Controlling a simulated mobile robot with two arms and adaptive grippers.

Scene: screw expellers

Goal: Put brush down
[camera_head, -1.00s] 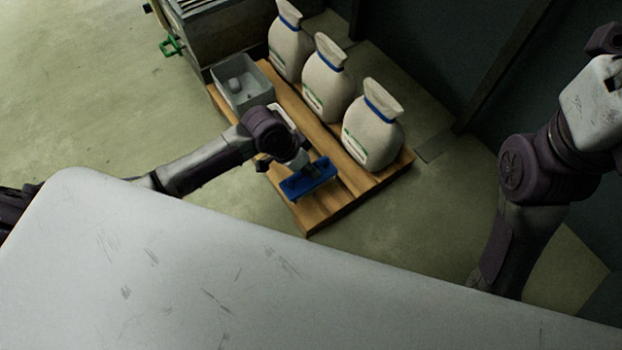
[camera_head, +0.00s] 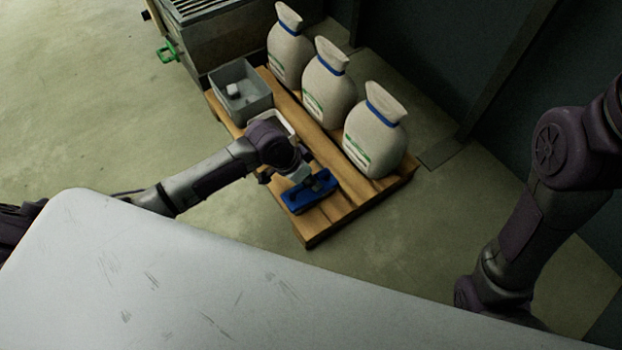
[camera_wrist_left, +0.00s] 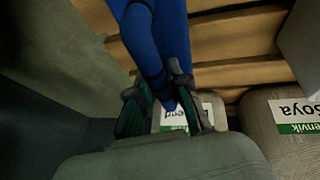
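The blue brush (camera_head: 309,193) is at the near end of the wooden pallet, low over or on its boards; I cannot tell if it touches them. My left gripper (camera_head: 304,181) is above the brush with its fingers around the handle. In the left wrist view the brush (camera_wrist_left: 153,35) runs up from between the two dark green fingers of the left gripper (camera_wrist_left: 163,105), which appear closed on its handle. My right arm shows at the right of the head view, but its gripper is out of view.
The wooden pallet (camera_head: 318,222) carries three white sacks (camera_head: 375,135) along its right side and a grey bin (camera_head: 240,92) at its far left. A small white container (camera_head: 272,120) is partly hidden by my left arm. A grey machine (camera_head: 210,35) stands behind. Bare boards surround the brush.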

